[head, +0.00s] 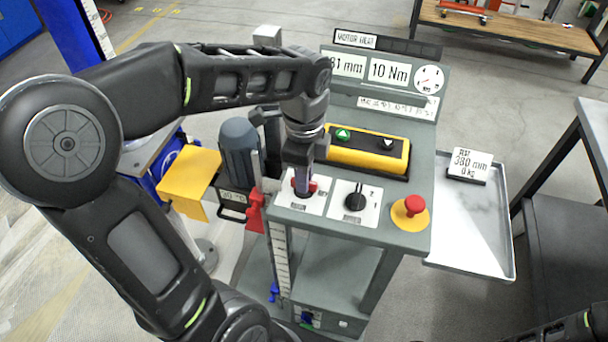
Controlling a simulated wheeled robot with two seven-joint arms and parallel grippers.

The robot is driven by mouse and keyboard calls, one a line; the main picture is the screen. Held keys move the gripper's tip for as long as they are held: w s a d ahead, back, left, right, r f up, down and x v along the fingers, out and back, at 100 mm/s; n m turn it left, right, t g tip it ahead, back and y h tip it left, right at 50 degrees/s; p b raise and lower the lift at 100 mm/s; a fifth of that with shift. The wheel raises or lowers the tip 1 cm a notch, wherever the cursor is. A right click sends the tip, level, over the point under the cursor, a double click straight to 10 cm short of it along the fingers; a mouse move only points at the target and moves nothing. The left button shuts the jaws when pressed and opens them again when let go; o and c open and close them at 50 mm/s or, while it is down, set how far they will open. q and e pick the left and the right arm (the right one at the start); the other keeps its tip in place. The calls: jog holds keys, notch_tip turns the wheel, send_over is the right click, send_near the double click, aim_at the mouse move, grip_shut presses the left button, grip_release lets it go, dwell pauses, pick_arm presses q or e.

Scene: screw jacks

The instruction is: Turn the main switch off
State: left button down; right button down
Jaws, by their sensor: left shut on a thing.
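A grey control panel (287,208) stands in the middle of the head view. On its front left is a white plate with a red switch handle (313,187), the likely main switch; its label is too small to read. My left gripper (303,187) points down from above and is shut on this red handle, hiding most of it. To its right is a second white plate with a black rotary knob (355,201). My right gripper is out of view; only a piece of my right arm shows at the bottom right corner.
A red mushroom button (414,204) on a yellow base sits at the panel's front right. Behind is a yellow box (368,157) with two arrow buttons. A metal tray (470,225) extends right. A grey motor (240,148) stands left.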

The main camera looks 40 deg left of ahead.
pick_arm(q)
jog(key=c, duration=1.4)
grip_release()
jog(key=shift+c, duration=0.2)
notch_tip(320, 180, up, 8)
jog(key=shift+f+b, duration=0.1)
jog(key=shift+b, duration=0.25)
